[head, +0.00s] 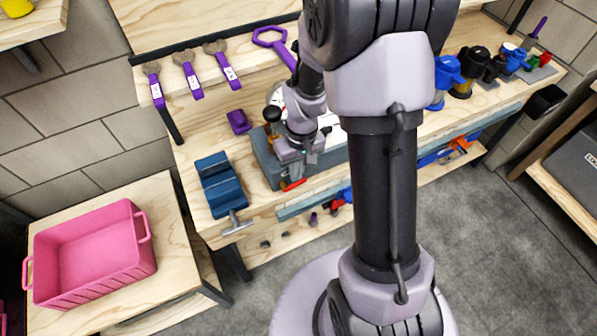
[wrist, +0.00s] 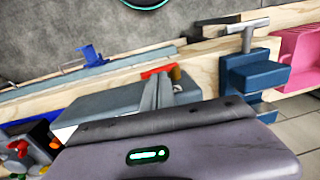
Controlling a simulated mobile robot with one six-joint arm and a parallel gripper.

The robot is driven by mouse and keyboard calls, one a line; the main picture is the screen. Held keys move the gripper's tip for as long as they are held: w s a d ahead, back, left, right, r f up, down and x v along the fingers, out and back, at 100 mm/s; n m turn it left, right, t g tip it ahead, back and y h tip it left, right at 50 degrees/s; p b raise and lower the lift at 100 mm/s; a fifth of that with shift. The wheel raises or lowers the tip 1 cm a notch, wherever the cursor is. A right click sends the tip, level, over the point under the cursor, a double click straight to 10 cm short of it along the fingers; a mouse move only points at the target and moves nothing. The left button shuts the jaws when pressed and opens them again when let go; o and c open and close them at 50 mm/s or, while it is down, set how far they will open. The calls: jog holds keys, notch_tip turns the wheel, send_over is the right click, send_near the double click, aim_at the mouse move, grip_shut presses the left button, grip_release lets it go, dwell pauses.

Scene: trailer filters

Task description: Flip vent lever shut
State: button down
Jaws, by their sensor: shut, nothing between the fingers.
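The red lever (head: 293,185) sits at the front edge of a grey-blue box (head: 263,160) on the wooden workbench. In the wrist view the red lever (wrist: 157,71) lies roughly crosswise just beyond my fingertips, with a brass-coloured part (wrist: 175,74) beside its right end. My gripper (head: 297,168) is shut and empty, right above and behind the lever. In the wrist view my gripper (wrist: 160,84) has its fingers together, close to the lever; I cannot tell whether they touch it. My arm hides part of the box.
A blue vice (head: 220,185) stands left of the box. A pink crate (head: 92,255) is on a lower table at left. Purple-handled wrenches (head: 190,75) line the bench's back. Several blue and black parts (head: 462,75) stand at right. The floor in front is open.

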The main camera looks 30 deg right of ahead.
jog(key=r, duration=0.1)
jog(key=r+p, duration=0.1)
jog(key=r, duration=0.1)
jog(key=shift+a+r+p, duration=0.25)
jog(key=shift+a+p, duration=0.05)
jog(key=shift+p, duration=0.1)
jog(key=d+r+p, duration=0.2)
jog(key=d+r, duration=0.3)
jog(key=d, duration=0.2)
jog(key=shift+d+r, duration=0.2)
jog(key=shift+d, duration=0.15)
jog(key=shift+s, duration=0.1)
